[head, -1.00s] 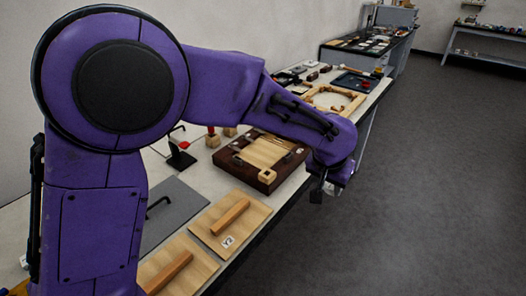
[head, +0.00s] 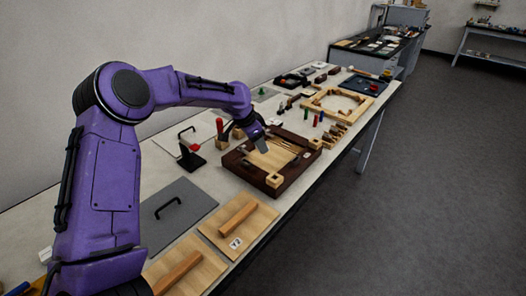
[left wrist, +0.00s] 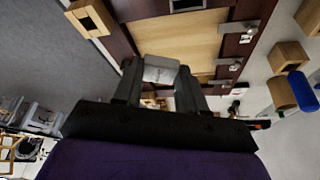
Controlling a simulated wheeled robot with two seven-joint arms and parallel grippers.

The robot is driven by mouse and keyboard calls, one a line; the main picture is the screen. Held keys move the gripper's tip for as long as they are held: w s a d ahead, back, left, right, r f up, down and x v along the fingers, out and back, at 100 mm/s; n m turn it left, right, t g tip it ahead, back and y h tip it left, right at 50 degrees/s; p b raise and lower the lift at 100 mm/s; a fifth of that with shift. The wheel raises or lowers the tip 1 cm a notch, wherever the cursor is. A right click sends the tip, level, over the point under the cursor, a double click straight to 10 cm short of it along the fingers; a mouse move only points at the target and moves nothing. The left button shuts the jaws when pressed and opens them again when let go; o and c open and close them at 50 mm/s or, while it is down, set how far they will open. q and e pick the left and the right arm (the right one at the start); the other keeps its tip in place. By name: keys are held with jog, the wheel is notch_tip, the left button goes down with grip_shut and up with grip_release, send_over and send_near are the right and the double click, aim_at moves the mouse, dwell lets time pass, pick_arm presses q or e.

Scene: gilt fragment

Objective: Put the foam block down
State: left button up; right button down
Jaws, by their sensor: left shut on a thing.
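My left gripper (head: 262,142) is over the dark brown wooden frame (head: 282,188) with a pale wood panel (head: 270,158) inside it. In the left wrist view my left gripper (left wrist: 158,82) is shut on a small light grey block (left wrist: 161,69), which looks like the foam block. The block sits between the fingertips with the frame's panel (left wrist: 190,42) behind it. I cannot tell whether the block touches the panel. The block is hard to make out in the head view. My right gripper is not in view.
A grey board with a black handle (head: 178,216) and wooden boards with bar handles (head: 238,222) lie nearer. A black stand (head: 190,155) is left of the frame. Bare floor is right.

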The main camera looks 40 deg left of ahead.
pick_arm(q)
send_over(265, 161)
jog(key=s, duration=0.1)
jog(key=f, duration=0.3)
jog(key=f+p, duration=0.1)
jog(key=f, duration=0.1)
jog(key=shift+s+a, duration=0.2)
jog(key=shift+a, duration=0.1)
notch_tip(265, 161, down, 2)
jog(key=shift+w+f+p, duration=0.1)
jog(key=shift+f+p, duration=0.1)
jog(key=shift+p, duration=0.65)
jog(key=shift+f, duration=0.3)
jog(key=shift+f, duration=0.15)
